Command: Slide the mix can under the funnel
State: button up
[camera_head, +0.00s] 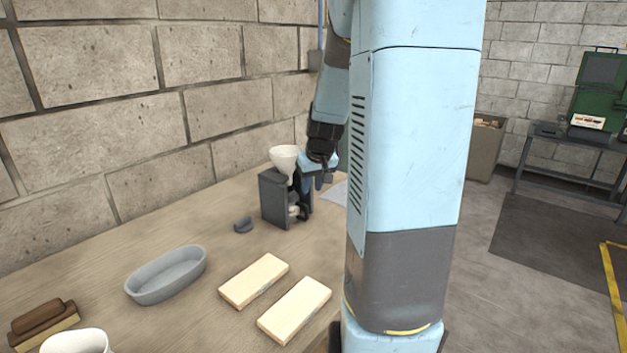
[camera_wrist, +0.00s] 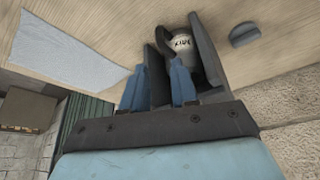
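The white funnel (camera_head: 285,158) sits on top of a dark grey stand (camera_head: 272,200) on the bench by the wall. The mix can (camera_wrist: 182,43) is white with dark lettering and is low between the stand's walls. In the head view the can (camera_head: 293,211) is partly hidden; I cannot tell how well it lines up with the funnel. My gripper (camera_wrist: 157,88) is close at the stand's open side, its blue fingers apart with a dark stand wall showing between them. A dark curved piece covers part of the can. I cannot tell whether a finger touches it.
A grey oval dish (camera_head: 166,274), two pale wood blocks (camera_head: 254,280), a brush (camera_head: 42,322) and a white cup (camera_head: 77,342) are on the bench.

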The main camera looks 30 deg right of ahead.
aim_at(307, 207)
jog(key=x, duration=1.1)
jog(key=shift+w+d+f, duration=0.1)
jog(key=shift+w+f, duration=0.1)
jog(key=shift+f, duration=0.15)
jog(key=shift+c, duration=0.2)
grip_shut()
jog(key=shift+o, duration=1.8)
grip_release()
jog(key=v, duration=1.3)
jog(key=shift+s+r, duration=0.2)
jog(key=shift+r, duration=0.1)
